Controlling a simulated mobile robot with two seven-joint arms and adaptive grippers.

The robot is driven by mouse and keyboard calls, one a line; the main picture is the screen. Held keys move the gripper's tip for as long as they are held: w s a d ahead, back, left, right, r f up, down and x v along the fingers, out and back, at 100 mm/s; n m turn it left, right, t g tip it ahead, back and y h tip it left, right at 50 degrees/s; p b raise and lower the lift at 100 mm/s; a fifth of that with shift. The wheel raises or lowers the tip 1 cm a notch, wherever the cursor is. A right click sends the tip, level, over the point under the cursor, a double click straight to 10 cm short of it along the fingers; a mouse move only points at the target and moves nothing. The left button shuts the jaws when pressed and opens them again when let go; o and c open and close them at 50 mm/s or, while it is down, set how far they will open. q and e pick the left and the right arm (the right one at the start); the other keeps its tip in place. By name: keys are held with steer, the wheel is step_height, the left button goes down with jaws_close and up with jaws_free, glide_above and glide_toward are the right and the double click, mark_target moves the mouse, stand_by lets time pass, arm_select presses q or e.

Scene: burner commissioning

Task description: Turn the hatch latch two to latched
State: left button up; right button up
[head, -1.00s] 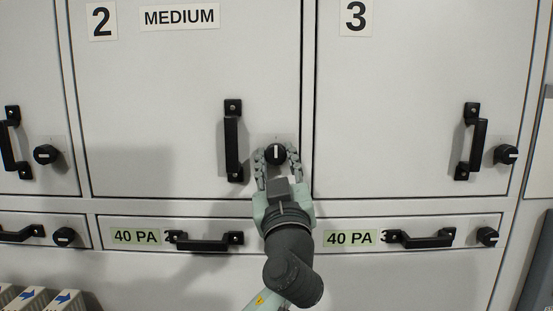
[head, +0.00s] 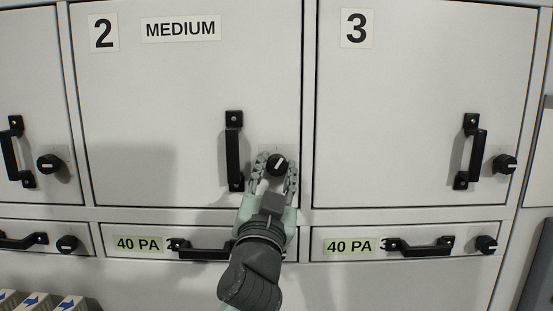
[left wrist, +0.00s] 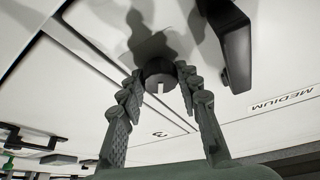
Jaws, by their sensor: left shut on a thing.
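Hatch latch two (head: 278,161) is a round black knob with a white mark, low on the right side of the hatch two door (head: 160,110). Its mark is tilted, its upper end leaning right. My left gripper (head: 276,168) comes from below, with one finger on each side of the knob, shut on it. In the left wrist view the knob (left wrist: 159,72) sits between the fingertips (left wrist: 160,84). The fingers hide part of its sides. My right gripper is not in view.
A black bar handle (head: 233,152) stands just left of the knob. Hatch three's latch (head: 504,164) and hatch one's latch (head: 49,164) have near-level marks. Below are drawer handles (head: 418,248) and "40 PA" labels (head: 138,244). Boxes with blue arrows (head: 35,301) stand at lower left.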

arm_select(q)
steer(key=m+h+p, duration=0.1)
steer(key=m, duration=0.2)
steer(key=m+g+h+p, duration=0.1)
steer(key=m, duration=0.2)
steer(key=shift+a+r+g+h+p, duration=0.15)
steer(key=shift+g+h+p, duration=0.15)
steer(key=shift+h+p, duration=0.1)
steer(key=m, duration=0.2)
steer(key=shift+m+g+h, duration=0.3)
steer(key=shift+m, duration=0.1)
steer(key=m+g, duration=0.1)
steer(key=m, duration=0.1)
steer(key=m+g, duration=0.1)
steer(key=m, duration=0.2)
steer(key=shift+h, duration=0.4)
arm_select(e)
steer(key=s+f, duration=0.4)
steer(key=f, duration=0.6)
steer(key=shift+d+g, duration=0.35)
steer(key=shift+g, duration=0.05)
arm_select(q)
steer(key=shift+m, duration=0.4)
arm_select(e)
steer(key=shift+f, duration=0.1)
arm_select(q)
steer(key=o, duration=1.2)
steer(key=shift+c, duration=0.2)
